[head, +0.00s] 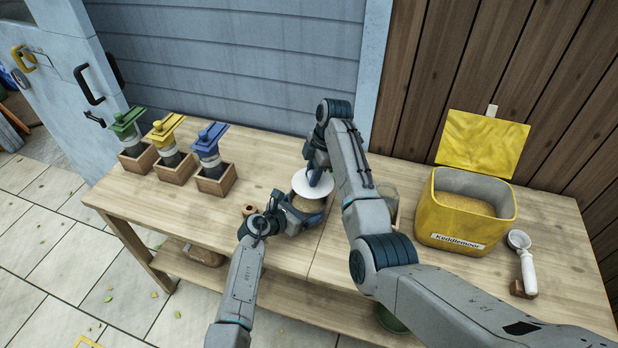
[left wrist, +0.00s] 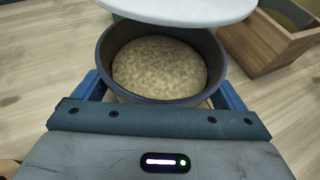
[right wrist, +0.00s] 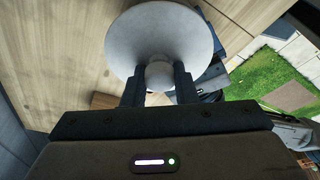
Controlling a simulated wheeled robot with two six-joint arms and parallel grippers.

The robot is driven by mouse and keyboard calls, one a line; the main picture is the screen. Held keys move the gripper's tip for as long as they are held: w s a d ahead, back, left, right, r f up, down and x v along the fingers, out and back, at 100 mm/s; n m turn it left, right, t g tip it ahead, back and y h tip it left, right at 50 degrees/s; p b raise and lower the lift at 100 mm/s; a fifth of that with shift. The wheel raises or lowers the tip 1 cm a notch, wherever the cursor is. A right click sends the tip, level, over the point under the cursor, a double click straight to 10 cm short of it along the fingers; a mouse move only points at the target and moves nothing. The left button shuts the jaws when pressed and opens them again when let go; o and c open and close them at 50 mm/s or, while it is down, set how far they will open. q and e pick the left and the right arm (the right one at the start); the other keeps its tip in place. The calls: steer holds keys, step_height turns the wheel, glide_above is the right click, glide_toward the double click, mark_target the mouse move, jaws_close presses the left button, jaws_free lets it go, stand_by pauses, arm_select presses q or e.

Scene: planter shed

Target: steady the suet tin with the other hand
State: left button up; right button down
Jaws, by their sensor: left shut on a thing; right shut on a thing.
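The suet tin (head: 306,204) is a dark round tin on the bench, with pale speckled suet inside. It shows open at the top in the left wrist view (left wrist: 104,62). My left gripper (head: 303,212) is shut on the tin, with a blue finger on each side of its wall. My right gripper (head: 317,172) is shut on the knob of a round white lid (head: 313,186). The lid is above the tin and apart from it, offset towards the far side. The right wrist view shows the lid (right wrist: 160,30) and its knob between the fingers.
Three feeders with green, yellow and blue tops (head: 207,140) stand in wooden boxes at left. A yellow bin (head: 466,225) labelled Keddlemoor stands open at right, beside a white-handled scoop (head: 527,268). A small wooden piece (head: 249,210) lies left of the tin. My right arm partly hides a container (head: 391,209).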

arm_select(q)
steer(key=shift+s+f, duration=0.15)
steer(key=shift+f, duration=0.1)
arm_select(e)
steer(key=w+d+r, duration=0.3)
steer(key=w+d, duration=0.1)
steer(key=shift+w, duration=0.25)
steer(key=shift+d, duration=0.1)
arm_select(q)
steer(key=o, duration=0.8)
steer(key=shift+o, duration=0.5)
arm_select(e)
steer(key=shift+w, duration=0.1)
arm_select(q)
steer(key=v, duration=1.2)
steer(key=shift+r, duration=0.1)
arm_select(e)
steer(key=shift+f, duration=0.1)
